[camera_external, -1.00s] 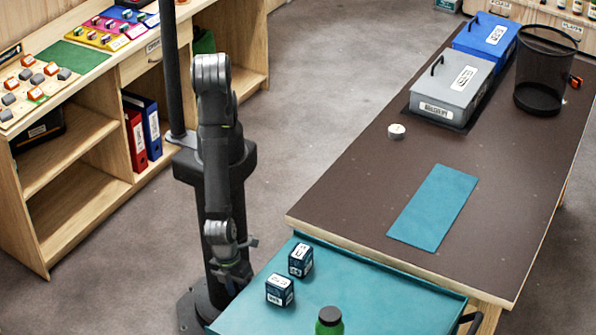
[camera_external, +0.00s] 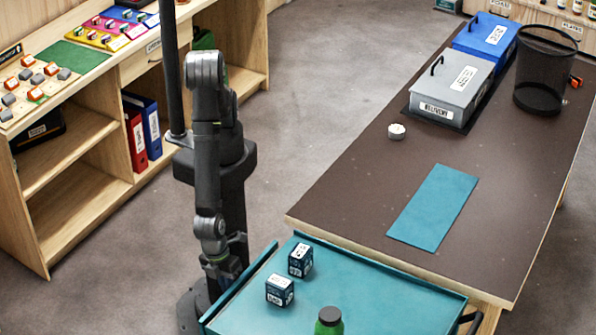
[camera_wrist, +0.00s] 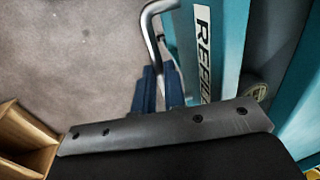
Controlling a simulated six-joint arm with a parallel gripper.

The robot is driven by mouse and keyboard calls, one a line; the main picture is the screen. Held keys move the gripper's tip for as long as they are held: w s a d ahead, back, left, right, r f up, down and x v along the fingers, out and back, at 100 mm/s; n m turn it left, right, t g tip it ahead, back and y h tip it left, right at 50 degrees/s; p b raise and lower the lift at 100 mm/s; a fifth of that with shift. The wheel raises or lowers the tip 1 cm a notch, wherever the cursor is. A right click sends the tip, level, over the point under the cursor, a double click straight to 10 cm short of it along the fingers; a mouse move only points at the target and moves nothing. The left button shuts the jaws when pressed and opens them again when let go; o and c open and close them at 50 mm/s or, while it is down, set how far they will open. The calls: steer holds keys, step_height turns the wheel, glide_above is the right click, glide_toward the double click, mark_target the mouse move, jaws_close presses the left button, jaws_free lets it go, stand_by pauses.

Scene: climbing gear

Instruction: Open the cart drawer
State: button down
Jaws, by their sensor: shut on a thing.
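The teal cart (camera_external: 375,295) stands at the front, beside the brown table. Its drawer front (camera_external: 240,287) shows as a teal strip out from the cart's left side, with a narrow gap between. In the wrist view the drawer front (camera_wrist: 221,45) carries a white label reading "REFI…", the rest hidden by my gripper body. A metal bar handle (camera_wrist: 149,30) sticks out from it. My gripper (camera_wrist: 161,85) is shut on the handle with its blue fingers. In the external view my gripper (camera_external: 224,267) is low beside the drawer front; its fingertips are hidden there.
Wooden shelving (camera_external: 75,190) stands left; floor between is clear.

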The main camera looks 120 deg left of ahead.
steer(key=s, duration=2.3)
steer(key=c, duration=1.5)
jaws_free()
steer(key=shift+r, duration=0.15)
steer(key=s+r, duration=0.1)
steer(key=r, duration=0.4)
steer(key=s+r, duration=0.1)
steer(key=r, duration=0.5)
steer(key=s+r, duration=0.1)
steer(key=r, duration=0.5)
steer(key=shift+f, duration=0.1)
steer(key=w+f, duration=0.1)
steer(key=f, duration=0.4)
steer(key=w+f, duration=0.1)
steer(key=f, duration=0.5)
steer(key=w+f, duration=0.1)
steer(key=f, duration=0.5)
steer(key=s+r, duration=0.1)
steer(key=r, duration=0.4)
steer(key=s+r, duration=0.1)
steer(key=r, duration=0.4)
steer(key=s+r, duration=0.1)
steer(key=r, duration=0.5)
steer(key=shift+r, duration=0.1)
